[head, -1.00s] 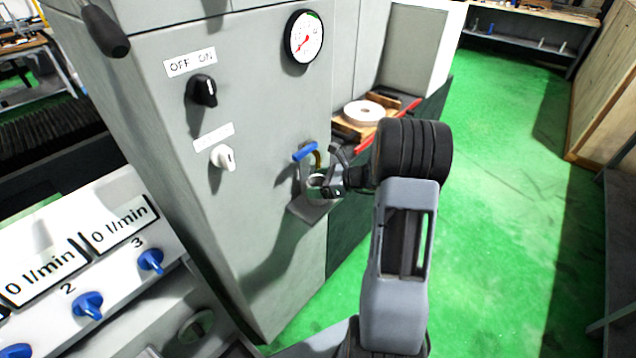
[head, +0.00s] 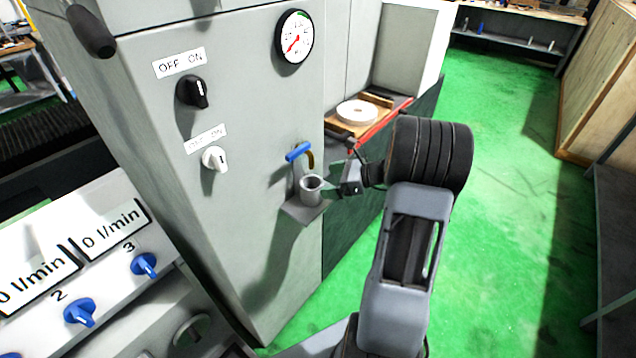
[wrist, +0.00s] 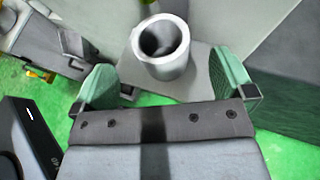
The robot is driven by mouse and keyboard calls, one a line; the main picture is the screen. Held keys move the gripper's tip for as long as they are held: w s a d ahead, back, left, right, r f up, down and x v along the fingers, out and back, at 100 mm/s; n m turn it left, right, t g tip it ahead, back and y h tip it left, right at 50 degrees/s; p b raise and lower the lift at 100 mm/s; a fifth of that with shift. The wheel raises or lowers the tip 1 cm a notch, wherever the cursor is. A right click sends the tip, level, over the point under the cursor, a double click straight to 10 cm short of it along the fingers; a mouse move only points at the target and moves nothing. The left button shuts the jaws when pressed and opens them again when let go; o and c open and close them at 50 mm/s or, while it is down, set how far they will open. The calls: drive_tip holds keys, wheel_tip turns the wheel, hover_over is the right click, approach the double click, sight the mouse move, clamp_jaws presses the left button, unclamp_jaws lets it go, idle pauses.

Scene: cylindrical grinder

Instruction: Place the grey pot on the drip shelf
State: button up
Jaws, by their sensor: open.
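The grey pot (head: 311,189) stands upright on the drip shelf (head: 298,212), a small grey ledge on the machine's side, below the blue-handled tap (head: 299,152). In the wrist view the pot (wrist: 161,62) sits on the shelf plate (wrist: 206,66), just beyond the fingertips. My gripper (wrist: 166,85) is open, with one green finger pad on each side and nothing between them. In the head view my gripper (head: 346,172) is to the right of the pot and apart from it.
The grey machine panel (head: 245,110) with switches and a gauge (head: 294,36) rises behind and left of the shelf. A white wheel (head: 357,112) lies on a wooden board to the right. Green floor (head: 500,200) is clear on the right.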

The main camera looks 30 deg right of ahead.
drive_tip(key=v, duration=0.5)
drive_tip(key=s+a+r+n+g+h, duration=0.2)
drive_tip(key=s+a+n+h, duration=0.3)
drive_tip(key=n, duration=0.8)
drive_tip(key=s+a+r+n+g+h, duration=0.2)
drive_tip(key=s+a+n+h, duration=0.3)
drive_tip(key=s+a+n, duration=0.5)
drive_tip(key=a+n+g, duration=0.1)
drive_tip(key=a+n, duration=0.2)
drive_tip(key=a, duration=0.1)
drive_tip(key=shift+r, duration=0.4)
drive_tip(key=shift+w, duration=0.1)
